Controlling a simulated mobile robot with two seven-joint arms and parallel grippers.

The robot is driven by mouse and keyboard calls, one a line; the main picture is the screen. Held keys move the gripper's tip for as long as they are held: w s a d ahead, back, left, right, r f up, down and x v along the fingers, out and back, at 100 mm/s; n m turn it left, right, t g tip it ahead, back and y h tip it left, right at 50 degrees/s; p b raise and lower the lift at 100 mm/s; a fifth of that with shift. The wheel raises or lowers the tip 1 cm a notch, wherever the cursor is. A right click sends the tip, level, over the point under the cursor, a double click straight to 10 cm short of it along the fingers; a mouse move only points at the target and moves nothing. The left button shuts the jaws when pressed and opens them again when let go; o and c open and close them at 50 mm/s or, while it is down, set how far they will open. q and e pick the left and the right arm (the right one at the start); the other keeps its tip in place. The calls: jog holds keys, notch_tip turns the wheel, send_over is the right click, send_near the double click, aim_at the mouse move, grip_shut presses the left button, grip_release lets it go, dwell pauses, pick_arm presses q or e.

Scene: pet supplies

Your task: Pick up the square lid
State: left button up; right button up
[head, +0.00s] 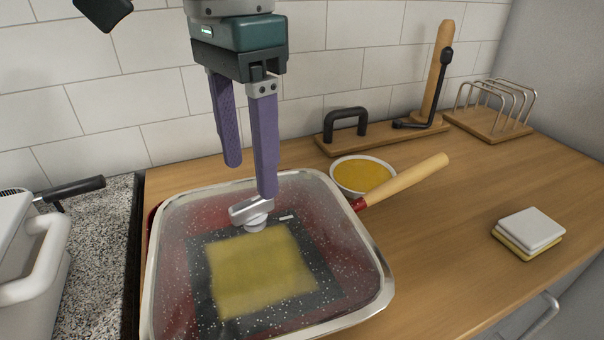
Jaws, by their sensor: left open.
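The square lid (335,273) is clear glass with a metal rim and lies on a red square pan (153,216) with a wooden handle (415,178). A silver knob (251,211) stands at the middle of the lid. A yellow square piece of food shows through the glass. My left gripper (249,182) comes down from above with purple fingers, open. One fingertip is just above or beside the knob; whether it touches cannot be told. My right gripper is not in view.
A bowl of yellow liquid (362,174) stands behind the pan handle. A wooden stand (380,136) with a black handle and a toast rack (497,108) are at the back. Stacked square pads (529,230) lie right. A white appliance (20,265) is left.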

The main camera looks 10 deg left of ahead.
aim_at(252, 200)
pick_arm(q)
notch_tip(252, 200, down, 6)
jog(key=shift+s+r, duration=0.1)
grip_shut()
dwell(0.6)
jog(key=shift+r, duration=0.1)
dwell(0.8)
